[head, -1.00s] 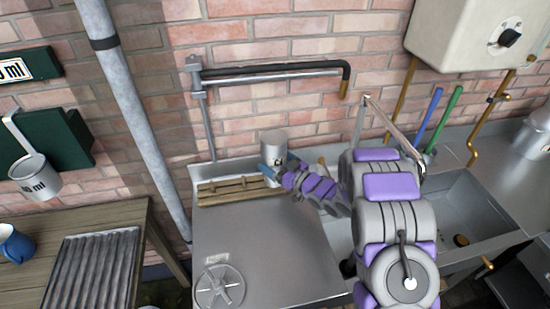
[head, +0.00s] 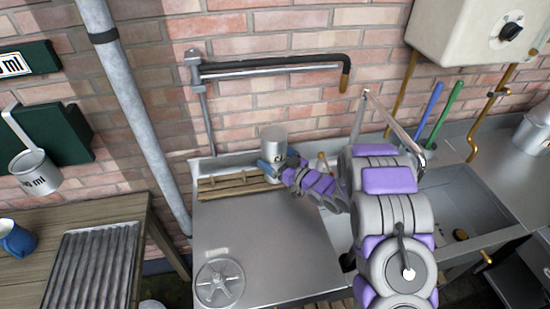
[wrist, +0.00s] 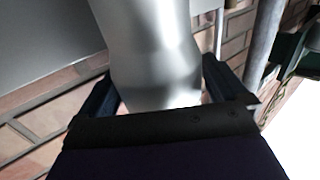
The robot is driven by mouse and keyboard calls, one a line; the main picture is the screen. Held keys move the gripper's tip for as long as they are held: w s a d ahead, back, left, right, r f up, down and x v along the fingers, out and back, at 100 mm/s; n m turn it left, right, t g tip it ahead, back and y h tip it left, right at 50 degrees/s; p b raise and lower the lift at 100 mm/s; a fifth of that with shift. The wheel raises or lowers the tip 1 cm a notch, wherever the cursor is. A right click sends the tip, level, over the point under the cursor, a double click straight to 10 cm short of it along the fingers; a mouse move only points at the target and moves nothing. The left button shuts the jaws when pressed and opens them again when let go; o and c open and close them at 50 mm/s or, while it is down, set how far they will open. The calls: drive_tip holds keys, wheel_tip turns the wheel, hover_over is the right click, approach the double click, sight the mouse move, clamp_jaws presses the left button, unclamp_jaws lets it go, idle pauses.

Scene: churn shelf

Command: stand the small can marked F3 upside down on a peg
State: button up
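A small grey metal can (head: 273,135) is between the fingers of my gripper (head: 270,168) in the head view. It has a dark marking on its side that I cannot read. In the wrist view the can's shiny wall (wrist: 155,60) fills the space between the two dark fingers (wrist: 160,92), which look closed against its sides. The can is at the right end of a slatted wooden rack (head: 235,187) at the back of the metal worktop. I cannot tell whether the can touches the rack. Short upright stubs on the rack may be pegs; they are too small to tell.
A wall pipe with a swing arm (head: 275,66) is above the can. A marked can (head: 35,173) hangs at left. The worktop's middle is clear.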

drive_tip(key=shift+d, duration=0.1)
drive_tip(key=p+v, duration=0.2)
drive_tip(key=v, duration=1)
drive_tip(key=shift+f, duration=0.1)
